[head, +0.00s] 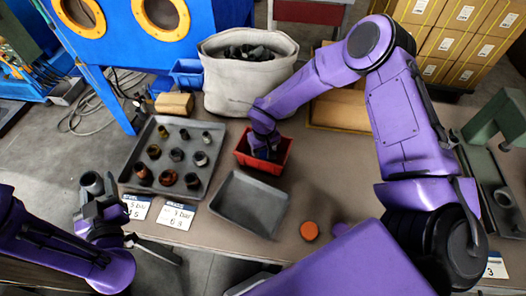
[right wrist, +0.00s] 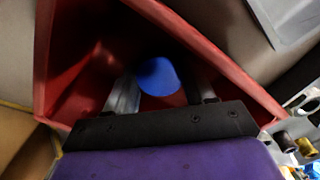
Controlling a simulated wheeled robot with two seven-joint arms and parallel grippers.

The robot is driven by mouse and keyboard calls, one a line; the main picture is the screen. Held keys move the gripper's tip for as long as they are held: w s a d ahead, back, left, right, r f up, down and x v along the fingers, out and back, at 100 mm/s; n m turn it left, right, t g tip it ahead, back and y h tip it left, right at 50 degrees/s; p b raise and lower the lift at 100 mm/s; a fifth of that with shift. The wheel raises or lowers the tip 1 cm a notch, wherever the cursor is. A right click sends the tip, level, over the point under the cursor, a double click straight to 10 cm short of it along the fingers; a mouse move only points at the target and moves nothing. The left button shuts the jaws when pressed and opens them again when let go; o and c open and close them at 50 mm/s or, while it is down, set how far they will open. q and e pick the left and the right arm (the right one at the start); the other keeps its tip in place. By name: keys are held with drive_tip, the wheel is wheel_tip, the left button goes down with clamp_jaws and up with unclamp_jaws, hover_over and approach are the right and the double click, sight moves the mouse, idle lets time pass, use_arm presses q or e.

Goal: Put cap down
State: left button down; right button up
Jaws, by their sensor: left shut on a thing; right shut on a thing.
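A blue cap (right wrist: 158,77) shows between the fingers of my right gripper (right wrist: 166,90) in the right wrist view. The right gripper is shut on it, down inside the red bin (right wrist: 215,42). In the head view this gripper (head: 264,150) reaches into the red bin (head: 279,168), and the cap is hidden there. My left gripper (head: 98,212) is at the lower left, beyond the table's edge. It is shut on a dark, hollow metal fitting (head: 92,181). An orange cap (head: 309,231) and a purple cap (head: 339,230) lie on the table.
A grey tray (head: 210,176) with several dark and brown fittings lies left of the red bin. An empty grey tray (head: 250,203) lies in front of the bin. A pale fabric bin (head: 230,92) stands behind.

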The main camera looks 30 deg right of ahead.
sight(264, 154)
drive_tip(key=shift+f, duration=0.15)
drive_tip(key=o, duration=1)
drive_tip(key=shift+o, duration=0.2)
wheel_tip(264, 154, up, 12)
drive_tip(key=b, duration=0.1)
drive_tip(key=shift+r, duration=0.2)
